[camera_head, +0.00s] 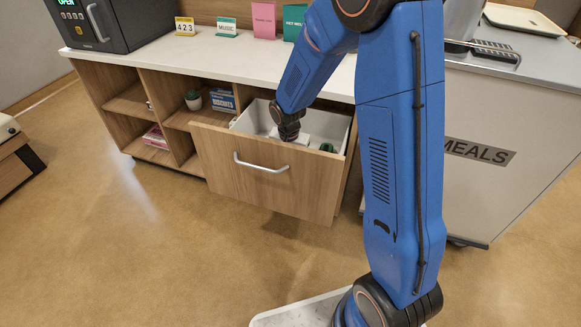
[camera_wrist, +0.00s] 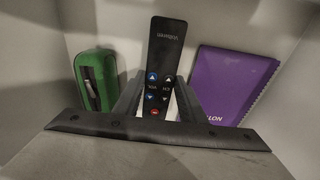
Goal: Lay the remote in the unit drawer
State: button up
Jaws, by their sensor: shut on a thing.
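The unit drawer (camera_head: 215,165) is pulled open, with a wooden front, a silver handle and a white inside. My gripper (camera_head: 289,132) reaches down into it from above. In the wrist view my gripper (camera_wrist: 158,98) is shut on the black remote (camera_wrist: 166,45), its fingers on either side. The remote has blue, white and red buttons and points away from me, between the drawer walls (camera_wrist: 120,18). I cannot tell whether it touches the drawer floor. The remote is hidden in the head view.
In the drawer, a green case (camera_wrist: 96,80) stands left of the remote and a purple notebook (camera_wrist: 222,82) lies right. The countertop (camera_head: 220,50) overhangs behind the drawer. A meals cart (camera_head: 500,110) stands at right. The floor in front is clear.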

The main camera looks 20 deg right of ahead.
jog(key=shift+f, duration=1.05)
jog(key=shift+f, duration=0.1)
jog(key=o, duration=1.2)
jog(key=shift+o, duration=0.2)
notch_tip(320, 180, up, 12)
jog(key=s, duration=0.1)
jog(key=shift+a, duration=0.4)
